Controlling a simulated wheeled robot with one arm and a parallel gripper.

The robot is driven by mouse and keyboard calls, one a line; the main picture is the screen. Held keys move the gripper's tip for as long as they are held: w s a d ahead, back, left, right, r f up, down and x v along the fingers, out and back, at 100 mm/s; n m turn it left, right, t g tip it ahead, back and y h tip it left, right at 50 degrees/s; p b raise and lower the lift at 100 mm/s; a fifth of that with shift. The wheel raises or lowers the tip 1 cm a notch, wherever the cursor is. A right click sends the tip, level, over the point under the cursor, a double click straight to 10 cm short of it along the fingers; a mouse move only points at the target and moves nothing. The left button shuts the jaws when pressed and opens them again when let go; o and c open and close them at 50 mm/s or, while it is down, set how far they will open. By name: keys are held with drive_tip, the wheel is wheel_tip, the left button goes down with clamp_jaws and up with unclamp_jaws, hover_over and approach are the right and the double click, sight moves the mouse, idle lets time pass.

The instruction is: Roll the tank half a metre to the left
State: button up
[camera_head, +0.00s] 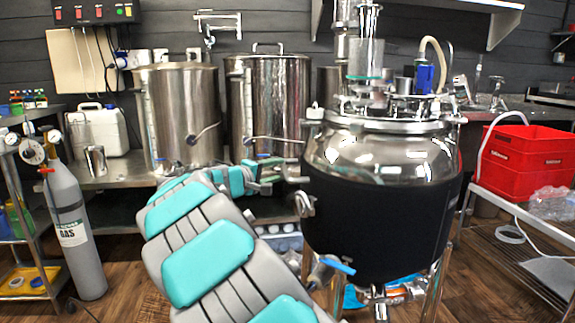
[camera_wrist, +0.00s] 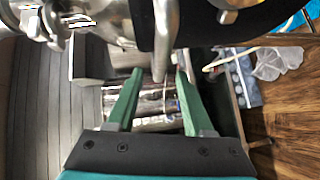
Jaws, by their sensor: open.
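The tank (camera_head: 381,200) is a shiny steel vessel with a black jacket, standing upright on metal legs right of centre in the head view. Its black jacket (camera_wrist: 200,22) fills the top of the wrist view. My gripper (camera_wrist: 159,72) has two green fingers, spread apart. A steel bar (camera_wrist: 164,35), apparently a handle on the tank's side, reaches down between the fingertips. A gap shows on either side of it, and the fingers are not closed on it. In the head view my arm reaches to the tank's left side, and the fingers are hard to make out there.
Two steel pots (camera_head: 180,115) (camera_head: 268,105) stand on a bench behind. A grey gas cylinder (camera_head: 72,235) stands on the floor at left, with wooden floor between it and my arm. A red crate (camera_head: 520,163) sits on a rack close to the tank's right.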

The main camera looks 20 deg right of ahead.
drive_tip(key=x, duration=0.7)
drive_tip(key=shift+d+p, duration=0.25)
drive_tip(key=shift+p, duration=0.1)
drive_tip(key=shift+c, duration=0.3)
clamp_jaws()
drive_tip(key=shift+a, duration=0.1)
idle(0.6)
